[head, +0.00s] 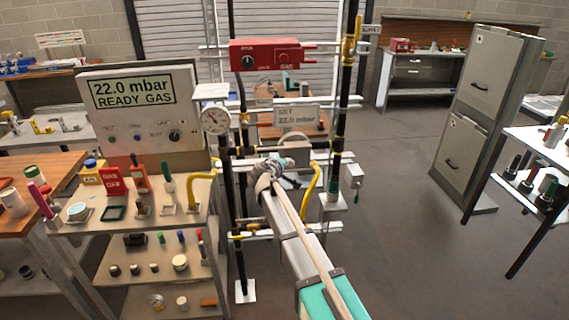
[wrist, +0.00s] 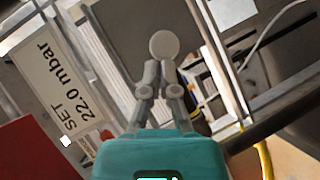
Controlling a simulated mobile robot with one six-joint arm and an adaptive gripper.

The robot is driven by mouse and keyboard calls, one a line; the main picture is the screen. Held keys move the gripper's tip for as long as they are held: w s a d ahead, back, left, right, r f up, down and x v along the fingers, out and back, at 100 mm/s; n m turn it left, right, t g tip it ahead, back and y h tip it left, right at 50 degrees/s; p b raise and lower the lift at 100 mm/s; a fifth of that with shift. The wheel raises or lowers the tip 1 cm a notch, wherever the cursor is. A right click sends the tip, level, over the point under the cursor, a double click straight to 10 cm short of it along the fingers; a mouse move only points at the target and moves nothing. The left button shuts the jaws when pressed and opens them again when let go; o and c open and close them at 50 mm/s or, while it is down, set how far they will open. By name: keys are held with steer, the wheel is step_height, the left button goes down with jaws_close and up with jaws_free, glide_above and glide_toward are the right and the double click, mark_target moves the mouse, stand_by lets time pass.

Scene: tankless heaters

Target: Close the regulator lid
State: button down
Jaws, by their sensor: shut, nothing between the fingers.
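The regulator (head: 295,137) appears as a grey rounded body below the "SET 22.0 mbar" sign (head: 297,114) in the head view, partly hidden by my gripper. My gripper (head: 270,165) is in front of it and slightly to its left in that picture. In the wrist view my gripper (wrist: 161,68) is shut and empty, with its fingertips together. A round pale disc (wrist: 164,44) shows just beyond the fingertips; it may be the regulator lid. I cannot tell whether the fingers touch it, nor the lid's angle.
A red unit (head: 270,54) is above the sign. A dial gauge (head: 214,120) and black pipe (head: 337,120) flank the regulator. Yellow pipes (head: 311,184) are close to my gripper. A tool cart (head: 135,215) stands left; floor (head: 400,220) is clear at right.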

steer(key=w+a+p+v, duration=0.1)
steer(key=p+v, duration=0.3)
steer(key=v, duration=0.8)
steer(key=shift+s+a+r, duration=0.2)
steer(key=shift+a+r, duration=0.25)
steer(key=shift+a, duration=0.4)
steer(key=shift+d, duration=0.1)
